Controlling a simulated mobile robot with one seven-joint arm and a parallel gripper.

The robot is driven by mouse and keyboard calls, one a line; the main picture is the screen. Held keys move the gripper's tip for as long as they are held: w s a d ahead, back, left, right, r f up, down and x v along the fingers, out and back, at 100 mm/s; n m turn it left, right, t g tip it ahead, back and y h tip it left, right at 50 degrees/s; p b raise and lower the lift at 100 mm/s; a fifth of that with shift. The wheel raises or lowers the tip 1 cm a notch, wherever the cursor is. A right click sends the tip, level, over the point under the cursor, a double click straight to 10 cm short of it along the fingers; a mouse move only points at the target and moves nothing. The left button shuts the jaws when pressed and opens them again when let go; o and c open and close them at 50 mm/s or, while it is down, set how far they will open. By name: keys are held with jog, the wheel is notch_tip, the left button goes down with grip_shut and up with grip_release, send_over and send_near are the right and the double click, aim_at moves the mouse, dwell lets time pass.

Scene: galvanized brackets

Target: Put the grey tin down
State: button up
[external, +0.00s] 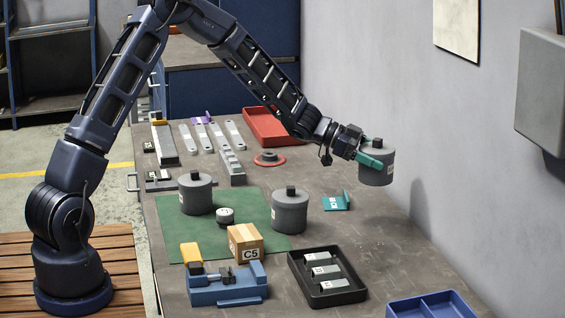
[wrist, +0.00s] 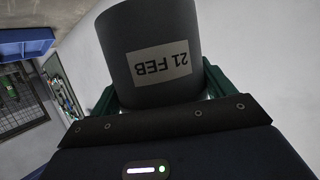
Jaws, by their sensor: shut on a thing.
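My gripper (external: 370,156) is shut on a grey tin (external: 376,174), with its green fingers on the tin's sides. The tin is held up in the air near the right edge of the bench (external: 400,245), by the wall. In the wrist view the tin (wrist: 155,35) shows a white label reading "21 FEB", upside down, between the green fingers (wrist: 158,92). Two similar grey lidded tins stand on the bench: one on the green mat (external: 168,212) at the left (external: 196,196), one at the mat's right side (external: 290,213).
A black tray (external: 335,296) with grey parts, a blue tray (external: 432,306), a cardboard box (external: 245,242) and a blue vise (external: 225,289) are nearer. A red tray (external: 270,127) is behind. Bare bench lies right of the bracket.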

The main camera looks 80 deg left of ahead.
notch_tip(320, 180, down, 12)
jog(key=shift+f, duration=0.2)
dwell(0.4)
jog(key=shift+f, duration=0.1)
jog(key=o, duration=1.9)
